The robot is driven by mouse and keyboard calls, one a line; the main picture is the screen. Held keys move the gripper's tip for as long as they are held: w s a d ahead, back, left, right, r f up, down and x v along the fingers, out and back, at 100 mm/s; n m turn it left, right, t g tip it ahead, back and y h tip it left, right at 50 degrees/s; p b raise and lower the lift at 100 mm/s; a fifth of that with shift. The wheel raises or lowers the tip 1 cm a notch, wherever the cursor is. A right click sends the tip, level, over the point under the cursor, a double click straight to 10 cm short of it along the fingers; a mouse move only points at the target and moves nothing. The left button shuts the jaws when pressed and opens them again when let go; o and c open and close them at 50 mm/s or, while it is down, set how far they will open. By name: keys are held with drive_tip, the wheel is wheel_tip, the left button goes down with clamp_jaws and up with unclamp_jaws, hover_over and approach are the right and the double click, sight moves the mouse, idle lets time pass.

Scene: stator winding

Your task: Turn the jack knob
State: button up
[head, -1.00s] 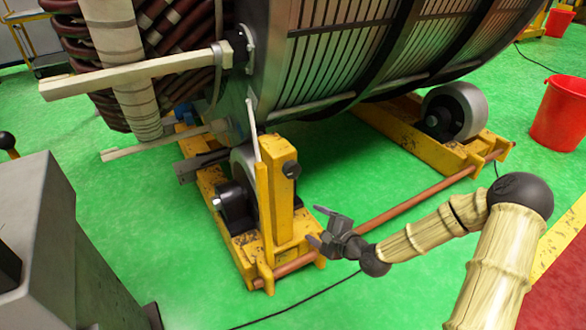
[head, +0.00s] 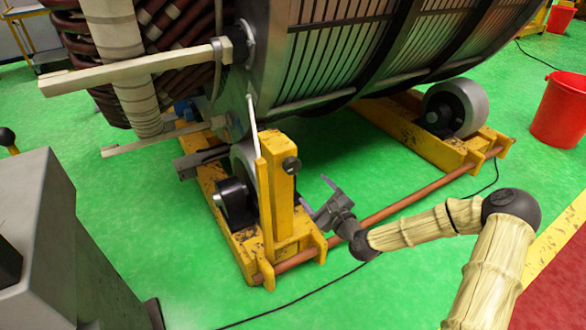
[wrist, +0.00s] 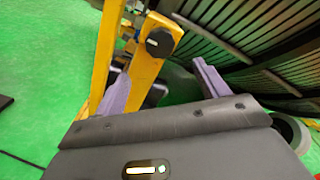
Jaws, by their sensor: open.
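The jack knob (head: 291,165) is a small dark round knob near the top of the yellow jack post (head: 283,200). In the wrist view the knob (wrist: 160,42) shows near the top, left of centre, ahead of the space between my fingers. My gripper (head: 316,196) is open and empty, right of the post and lower than the knob, apart from it. The wrist view shows its two purple-grey fingers spread wide, with the midpoint of the gripper (wrist: 156,80) below the knob.
The large stator (head: 345,50) rests above on yellow roller stands. A copper-coloured rod (head: 400,208) runs between the stands near my arm. A long light bar (head: 135,72) sticks out left. A red bucket (head: 560,110) stands right. Green floor in front is mostly clear, with a black cable (head: 300,298).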

sight(294, 168)
drive_tip(key=b+x, duration=0.2)
drive_tip(key=x, duration=1.1)
drive_tip(key=shift+w+a+b, duration=0.2)
drive_tip(key=shift+w+b, duration=0.05)
drive_tip(key=shift+b, duration=0.05)
drive_tip(key=shift+c, duration=0.2)
drive_tip(key=c, duration=0.9)
